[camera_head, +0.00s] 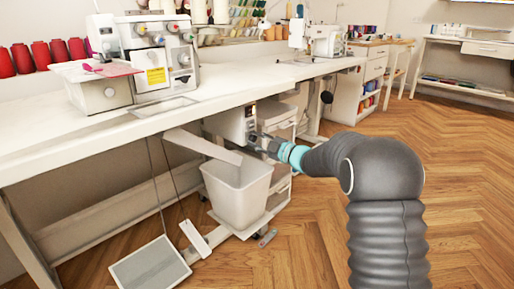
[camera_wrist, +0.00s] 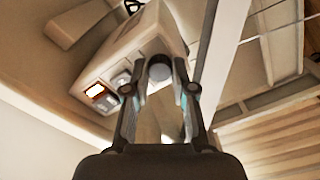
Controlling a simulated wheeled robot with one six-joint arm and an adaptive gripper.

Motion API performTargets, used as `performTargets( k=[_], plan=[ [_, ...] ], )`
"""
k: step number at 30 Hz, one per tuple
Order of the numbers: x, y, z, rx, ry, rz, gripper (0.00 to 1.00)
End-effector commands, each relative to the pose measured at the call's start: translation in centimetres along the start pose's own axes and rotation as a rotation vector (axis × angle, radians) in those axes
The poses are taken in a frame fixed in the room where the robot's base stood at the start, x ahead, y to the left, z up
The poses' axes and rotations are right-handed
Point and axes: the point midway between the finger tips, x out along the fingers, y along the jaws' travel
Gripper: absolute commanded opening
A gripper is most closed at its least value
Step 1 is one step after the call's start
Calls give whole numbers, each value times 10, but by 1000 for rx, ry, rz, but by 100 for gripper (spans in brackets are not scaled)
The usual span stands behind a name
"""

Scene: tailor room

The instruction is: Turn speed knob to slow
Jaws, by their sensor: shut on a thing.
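A pale control box (camera_head: 229,125) hangs under the front sewing table. In the wrist view the box (camera_wrist: 125,55) has a lit orange switch (camera_wrist: 95,90), a second switch (camera_wrist: 121,79) beside it, and a round grey knob (camera_wrist: 159,73) on the same panel. My gripper (camera_head: 253,137) reaches the front of the box from the right. In the wrist view its fingertips (camera_wrist: 167,82) are at the knob, shut on it. The finger partly covers the knob, and no speed marking can be read.
The white table (camera_head: 150,122) is just above my gripper. A pale bin (camera_head: 236,190) stands below, with a foot pedal (camera_head: 150,266) to its left. An overlock machine (camera_head: 158,55) stands on the table. The wooden floor (camera_head: 460,190) at right is clear.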

Motion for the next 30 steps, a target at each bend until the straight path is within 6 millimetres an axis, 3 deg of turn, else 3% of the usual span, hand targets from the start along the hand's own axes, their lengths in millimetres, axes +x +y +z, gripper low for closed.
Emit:
performTargets(
  k=[18,19,22,30],
  plan=[
    [0,0,0,-50,0,0,0],
    [1,0,0,-50,0,0,27],
    [0,0,0,-50,0,0,50],
    [0,0,0,-49,-1,0,50]
  ],
)
